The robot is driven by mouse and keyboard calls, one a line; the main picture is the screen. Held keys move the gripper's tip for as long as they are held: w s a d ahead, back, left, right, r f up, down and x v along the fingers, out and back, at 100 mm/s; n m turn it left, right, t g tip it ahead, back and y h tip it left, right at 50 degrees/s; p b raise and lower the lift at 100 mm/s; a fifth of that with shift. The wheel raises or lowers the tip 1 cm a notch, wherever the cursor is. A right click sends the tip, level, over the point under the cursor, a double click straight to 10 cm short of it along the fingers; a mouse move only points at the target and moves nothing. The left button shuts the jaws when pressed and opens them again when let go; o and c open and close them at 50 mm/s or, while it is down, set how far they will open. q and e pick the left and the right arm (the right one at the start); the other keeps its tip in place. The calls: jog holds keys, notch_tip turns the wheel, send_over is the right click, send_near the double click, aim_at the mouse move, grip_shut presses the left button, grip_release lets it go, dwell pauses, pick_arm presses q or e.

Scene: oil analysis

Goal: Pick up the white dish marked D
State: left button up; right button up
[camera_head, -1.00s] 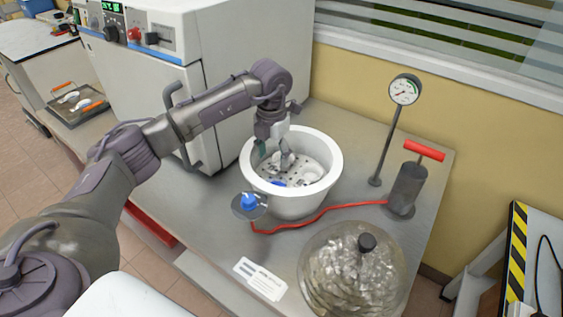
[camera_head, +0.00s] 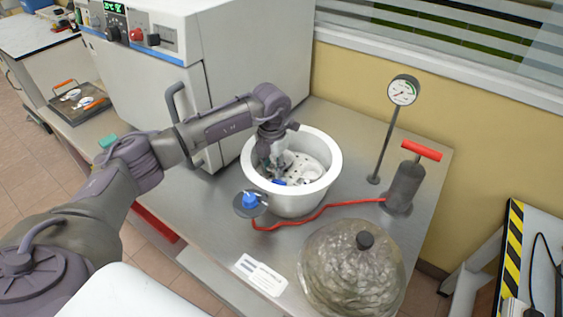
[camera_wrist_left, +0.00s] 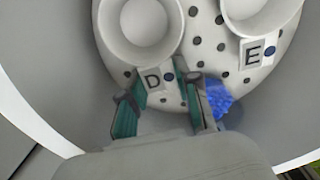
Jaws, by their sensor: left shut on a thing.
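The white dish marked D (camera_wrist_left: 142,22) sits on a perforated white plate (camera_wrist_left: 200,40) inside the white vessel (camera_head: 333,172). Its tab with the letter D points toward my wrist in the left wrist view. My left gripper (camera_wrist_left: 165,86) is shut on that tab, one teal-padded finger on each side. In the head view the left gripper (camera_head: 272,163) reaches down inside the vessel, near its left wall, and hides the dish there. The dish marked E (camera_wrist_left: 258,12) stands to the right on the same plate. My right gripper is not in view.
Blue granules (camera_wrist_left: 222,98) lie beside the right finger. The vessel wall surrounds the gripper. A glass-like dome lid (camera_head: 352,268), a pump (camera_head: 405,188), a red hose (camera_head: 320,214) and a gauge stand (camera_head: 388,140) stand around the vessel. An oven (camera_head: 145,85) stands behind left.

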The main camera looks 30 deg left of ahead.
pick_arm(q)
grip_shut()
jog(key=shift+r, duration=0.2)
